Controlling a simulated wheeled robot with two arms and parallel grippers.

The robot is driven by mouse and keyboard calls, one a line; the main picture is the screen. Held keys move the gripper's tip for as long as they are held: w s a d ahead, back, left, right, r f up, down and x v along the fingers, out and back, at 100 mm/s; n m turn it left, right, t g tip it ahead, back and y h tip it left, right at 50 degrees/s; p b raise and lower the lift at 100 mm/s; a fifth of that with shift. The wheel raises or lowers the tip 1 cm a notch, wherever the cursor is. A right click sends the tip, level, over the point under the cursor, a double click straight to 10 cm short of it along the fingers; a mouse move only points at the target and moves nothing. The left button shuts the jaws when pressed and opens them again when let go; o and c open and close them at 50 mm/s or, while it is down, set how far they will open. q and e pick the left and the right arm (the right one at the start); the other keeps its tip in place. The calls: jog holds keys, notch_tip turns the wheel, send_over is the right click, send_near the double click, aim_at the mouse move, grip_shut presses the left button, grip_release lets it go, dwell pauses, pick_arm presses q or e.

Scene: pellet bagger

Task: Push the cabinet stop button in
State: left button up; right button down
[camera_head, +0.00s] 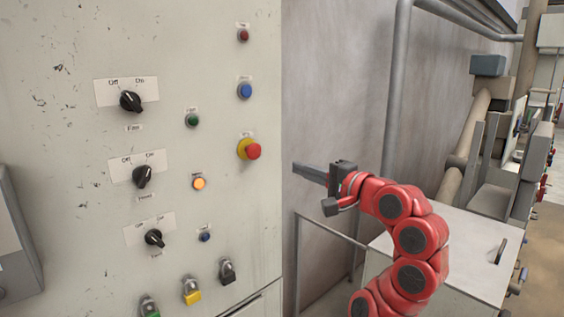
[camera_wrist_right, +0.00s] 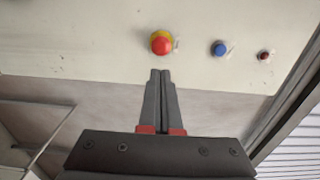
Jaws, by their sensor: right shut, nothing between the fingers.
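The cabinet stop button (camera_head: 252,150) is a red mushroom head on a yellow ring, on the right part of the pale cabinet panel. It also shows in the right wrist view (camera_wrist_right: 160,44), just beyond my fingertips. My right gripper (camera_head: 296,169) is shut and empty, to the right of the button and pointing left towards the panel. In the right wrist view its fingertips (camera_wrist_right: 160,72) lie together below the button, with a gap between them and the red head. My left gripper is in neither view.
A blue button (camera_head: 245,90) and a small dark red one (camera_head: 243,35) sit above the stop button. Black rotary switches (camera_head: 131,101), an orange lamp (camera_head: 199,184) and several smaller controls fill the panel's left. A grey post (camera_head: 398,100) and rail stand behind my right arm.

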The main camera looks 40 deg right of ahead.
aim_at(256, 153)
jog(key=w+p, duration=0.1)
jog(key=w, duration=0.3)
jog(key=w+p, duration=0.1)
jog(key=w, duration=0.3)
jog(key=w+a+p, duration=0.1)
jog(key=w, duration=0.3)
jog(key=shift+r, duration=0.1)
jog(key=shift+w, duration=0.6)
